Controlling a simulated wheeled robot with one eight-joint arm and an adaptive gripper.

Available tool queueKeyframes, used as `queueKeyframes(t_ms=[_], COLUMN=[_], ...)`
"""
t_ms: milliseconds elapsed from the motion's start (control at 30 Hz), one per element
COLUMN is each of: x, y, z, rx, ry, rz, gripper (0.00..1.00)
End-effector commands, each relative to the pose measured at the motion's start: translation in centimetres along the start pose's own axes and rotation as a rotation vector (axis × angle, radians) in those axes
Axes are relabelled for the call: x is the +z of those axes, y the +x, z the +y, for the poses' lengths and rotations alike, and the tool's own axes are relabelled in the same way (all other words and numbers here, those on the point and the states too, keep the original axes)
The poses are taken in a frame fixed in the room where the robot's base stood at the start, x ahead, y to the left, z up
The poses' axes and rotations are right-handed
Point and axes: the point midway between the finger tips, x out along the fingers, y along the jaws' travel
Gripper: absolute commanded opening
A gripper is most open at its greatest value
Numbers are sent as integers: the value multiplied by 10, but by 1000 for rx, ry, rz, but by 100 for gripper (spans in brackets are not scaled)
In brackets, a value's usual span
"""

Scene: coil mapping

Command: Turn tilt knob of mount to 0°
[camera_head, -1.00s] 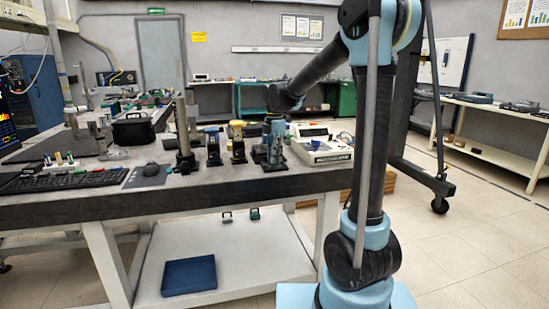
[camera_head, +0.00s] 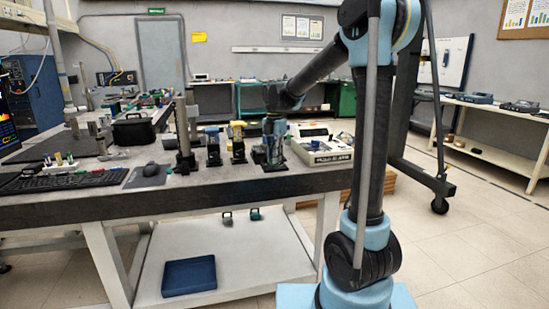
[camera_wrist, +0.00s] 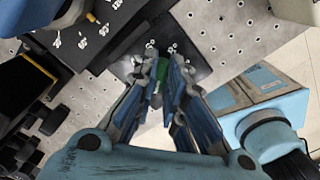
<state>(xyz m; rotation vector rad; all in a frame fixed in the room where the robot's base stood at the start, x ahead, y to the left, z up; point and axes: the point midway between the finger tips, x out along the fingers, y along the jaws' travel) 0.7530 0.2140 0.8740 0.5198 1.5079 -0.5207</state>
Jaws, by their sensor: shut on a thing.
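In the head view the mount (camera_head: 275,168) at the right of a short row on the bench shows only as a dark base. My gripper (camera_head: 271,152) comes down on it from above and hides most of it. In the wrist view my gripper (camera_wrist: 163,66) has its two fingers close together around a small green part (camera_wrist: 152,79), which seems to be the tilt knob. The fingers cover much of it. No angle marking can be read.
Two similar mounts, one blue-topped (camera_head: 213,146) and one yellow-topped (camera_head: 237,142), stand left of my gripper. A pale instrument box (camera_head: 322,150) sits close on the right. The bench front (camera_head: 215,183) is mostly clear.

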Motion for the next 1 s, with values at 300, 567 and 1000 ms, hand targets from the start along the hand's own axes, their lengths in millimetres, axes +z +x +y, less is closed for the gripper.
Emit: queueKeyframes(t_ms=[300,567,1000], x=[1,0,1], y=[0,-1,-62], z=[1,1,1], rx=[3,2,1], ry=[0,0,0], rz=[-2,-1,-1], gripper=[31,31,31])
